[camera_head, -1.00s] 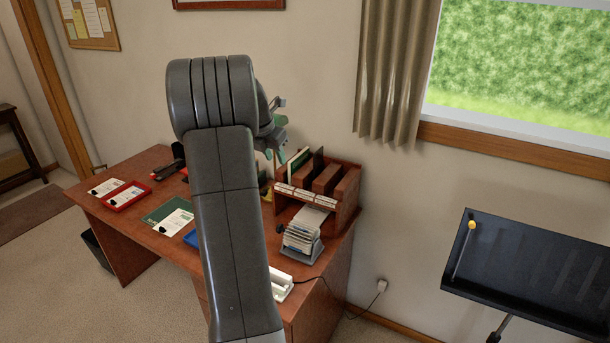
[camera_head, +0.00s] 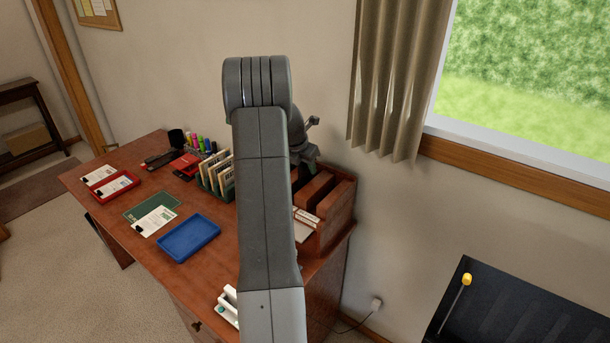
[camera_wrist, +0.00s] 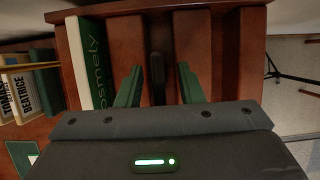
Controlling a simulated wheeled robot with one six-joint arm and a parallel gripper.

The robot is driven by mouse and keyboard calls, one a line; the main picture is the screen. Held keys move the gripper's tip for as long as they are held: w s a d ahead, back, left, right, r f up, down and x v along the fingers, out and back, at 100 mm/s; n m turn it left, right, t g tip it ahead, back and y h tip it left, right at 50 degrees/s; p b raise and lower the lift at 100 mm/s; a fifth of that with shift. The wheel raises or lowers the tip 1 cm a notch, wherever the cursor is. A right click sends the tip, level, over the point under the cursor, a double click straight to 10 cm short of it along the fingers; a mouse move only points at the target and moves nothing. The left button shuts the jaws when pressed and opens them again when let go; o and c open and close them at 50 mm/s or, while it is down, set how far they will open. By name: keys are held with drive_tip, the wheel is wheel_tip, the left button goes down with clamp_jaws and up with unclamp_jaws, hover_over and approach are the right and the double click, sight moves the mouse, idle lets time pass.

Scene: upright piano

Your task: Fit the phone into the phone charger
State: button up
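A thin dark upright object, apparently the phone (camera_wrist: 157,72), stands edge-on in a slot of the wooden desk organizer (camera_wrist: 192,50) in the wrist view. My gripper (camera_wrist: 160,85) is open above the organizer, its two green fingers on either side of that object with gaps visible. In the head view my gripper (camera_head: 304,158) is over the organizer (camera_head: 338,215), partly behind my arm, and the phone is hidden. A white device, probably the phone charger (camera_head: 228,306), sits near the desk's front edge, partly covered by my arm.
A green-and-white book (camera_wrist: 88,62) stands left of the fingers in the organizer. On the desk (camera_head: 125,160) are a blue tray (camera_head: 189,239), a red tray (camera_head: 116,187) and a file rack (camera_head: 216,180). A cable runs to a wall plug (camera_head: 376,304).

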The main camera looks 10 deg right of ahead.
clamp_jaws()
drive_tip(key=shift+r, duration=0.1)
